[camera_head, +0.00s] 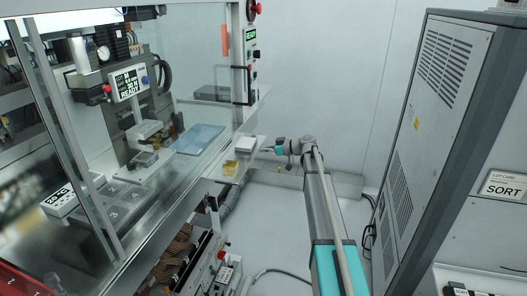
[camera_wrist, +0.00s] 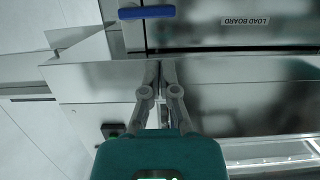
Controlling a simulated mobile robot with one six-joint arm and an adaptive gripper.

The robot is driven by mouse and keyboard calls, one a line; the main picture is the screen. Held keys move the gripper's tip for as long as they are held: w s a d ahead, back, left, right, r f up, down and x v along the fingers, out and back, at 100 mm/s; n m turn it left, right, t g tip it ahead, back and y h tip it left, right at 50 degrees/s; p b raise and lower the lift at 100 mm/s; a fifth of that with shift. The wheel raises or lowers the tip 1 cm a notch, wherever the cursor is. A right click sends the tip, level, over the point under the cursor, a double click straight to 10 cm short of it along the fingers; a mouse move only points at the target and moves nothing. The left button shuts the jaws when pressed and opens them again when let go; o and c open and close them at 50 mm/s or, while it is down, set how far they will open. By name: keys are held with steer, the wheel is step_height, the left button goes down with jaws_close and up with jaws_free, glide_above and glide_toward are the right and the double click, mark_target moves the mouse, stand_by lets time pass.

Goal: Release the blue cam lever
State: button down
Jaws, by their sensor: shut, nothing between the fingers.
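A blue bar (camera_wrist: 146,12), which looks like the blue cam lever, lies crosswise near the top edge of the wrist view, beside a dark panel labelled LOAD BOARD (camera_wrist: 244,21). My gripper (camera_wrist: 160,66) is shut and empty. Its fingertips lie below the blue bar in the wrist picture, with a visible gap between them. In the head view my gripper (camera_head: 268,149) is at the right end of the machine's front, close to a small white box (camera_head: 250,143). I cannot make out the blue bar in the head view.
A metal ledge (camera_wrist: 95,78) runs across the wrist view behind my fingers. A tall grey cabinet (camera_head: 430,130) stands right.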

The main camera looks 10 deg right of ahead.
steer(key=b+x, duration=0.1)
steer(key=x, duration=0.7)
steer(key=shift+a+b, duration=0.2)
steer(key=shift+b, duration=0.2)
steer(key=shift+f, duration=0.1)
steer(key=shift+a, duration=0.3)
steer(key=shift+f, duration=0.1)
